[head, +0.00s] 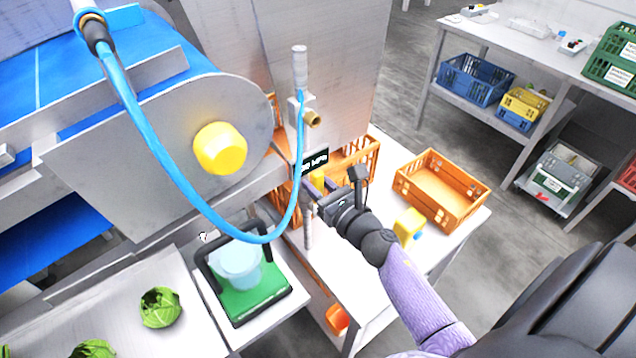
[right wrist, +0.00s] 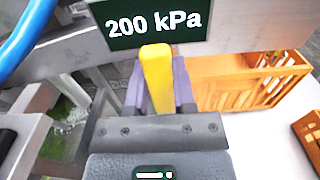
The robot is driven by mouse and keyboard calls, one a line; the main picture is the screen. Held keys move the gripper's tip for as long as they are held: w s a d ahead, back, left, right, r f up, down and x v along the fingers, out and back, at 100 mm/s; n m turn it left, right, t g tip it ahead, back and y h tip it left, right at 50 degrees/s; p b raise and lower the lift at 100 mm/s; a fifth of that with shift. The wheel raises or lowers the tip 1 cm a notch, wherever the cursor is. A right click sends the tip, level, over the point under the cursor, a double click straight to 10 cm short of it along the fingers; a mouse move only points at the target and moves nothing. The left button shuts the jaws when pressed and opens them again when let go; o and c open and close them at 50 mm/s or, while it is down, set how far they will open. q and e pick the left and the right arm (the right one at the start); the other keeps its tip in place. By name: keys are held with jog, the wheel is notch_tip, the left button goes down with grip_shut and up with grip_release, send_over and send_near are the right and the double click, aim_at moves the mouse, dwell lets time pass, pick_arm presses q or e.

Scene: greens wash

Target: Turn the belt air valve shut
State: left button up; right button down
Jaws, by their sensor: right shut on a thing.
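The yellow valve handle (right wrist: 157,75) stands between the two purple fingers of my right gripper (right wrist: 160,92) in the right wrist view. The fingers are shut on it. It points up in that picture, towards a dark sign (right wrist: 157,24) reading "200 kPa". In the head view my right gripper (head: 314,188) reaches in from the lower right, just below the same sign (head: 315,162). Only a small yellow part of the handle (head: 318,177) shows there. The valve body is mostly hidden. My left gripper is not in view.
A blue hose (head: 160,165) loops down left of my gripper. A large yellow knob (head: 220,148) sits on the conveyor side. Orange crates (head: 440,190) stand on the white table behind and right. A green scale (head: 250,290) with a clear container stands below left.

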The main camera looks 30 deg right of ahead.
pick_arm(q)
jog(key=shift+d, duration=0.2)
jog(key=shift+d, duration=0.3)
